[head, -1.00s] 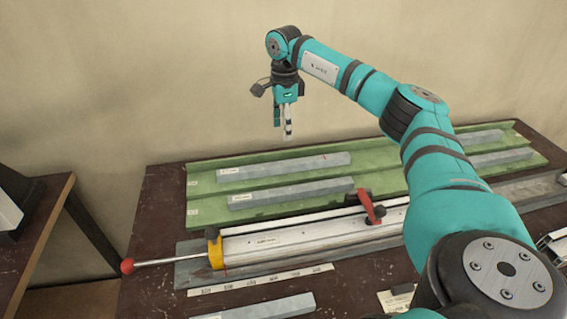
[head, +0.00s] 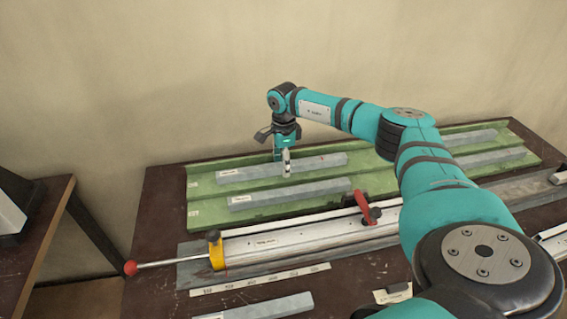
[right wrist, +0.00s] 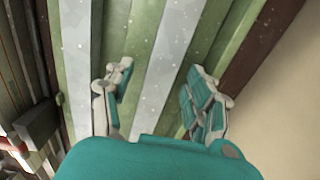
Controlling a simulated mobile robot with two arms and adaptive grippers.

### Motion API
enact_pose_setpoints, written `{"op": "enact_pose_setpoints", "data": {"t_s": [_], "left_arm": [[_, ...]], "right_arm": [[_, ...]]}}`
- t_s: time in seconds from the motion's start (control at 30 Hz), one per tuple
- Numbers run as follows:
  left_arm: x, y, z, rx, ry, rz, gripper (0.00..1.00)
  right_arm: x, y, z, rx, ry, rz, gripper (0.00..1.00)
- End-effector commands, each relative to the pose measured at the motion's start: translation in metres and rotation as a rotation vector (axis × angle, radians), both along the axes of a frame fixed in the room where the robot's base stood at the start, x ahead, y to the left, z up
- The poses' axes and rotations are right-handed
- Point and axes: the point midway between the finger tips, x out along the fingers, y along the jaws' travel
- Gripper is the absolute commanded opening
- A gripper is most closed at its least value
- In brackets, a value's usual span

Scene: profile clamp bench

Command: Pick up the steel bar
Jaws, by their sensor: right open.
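Several grey steel bars lie in a green tray (head: 205,178). The back left bar (head: 325,163) is under my right gripper (head: 282,165), and the front left bar (head: 290,195) lies nearer. My right gripper is open and points down at the back left bar. In the right wrist view its two fingers (right wrist: 158,100) are spread, with a bar (right wrist: 168,60) running between them; I cannot tell if they touch it. A second bar (right wrist: 82,60) lies to the left there. Another grey bar (head: 270,308) lies on the table at the front. My left gripper is out of view.
A long profile clamp (head: 300,238) with a red lever (head: 367,208) and a red-knobbed rod (head: 165,264) lies in front of the tray. A scale strip (head: 260,280) lies before it. The wall stands close behind the dark table (head: 150,215).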

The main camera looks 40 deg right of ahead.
Motion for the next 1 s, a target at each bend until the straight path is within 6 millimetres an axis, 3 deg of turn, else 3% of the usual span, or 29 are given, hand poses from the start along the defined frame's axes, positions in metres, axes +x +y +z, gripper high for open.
{"op": "enact_pose_setpoints", "data": {"t_s": [0.13,0.57,1.0], "left_arm": [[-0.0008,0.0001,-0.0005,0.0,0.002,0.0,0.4],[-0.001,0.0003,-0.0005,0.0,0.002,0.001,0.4],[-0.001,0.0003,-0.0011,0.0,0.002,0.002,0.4]], "right_arm": [[0.0002,0.0002,0.0,0.0,0.0,0.0,0.56],[0.0005,0.0004,0.0005,0.0,-0.001,0.0,0.0],[0.0015,0.0004,0.0043,0.001,-0.005,0.0,0.0]]}}
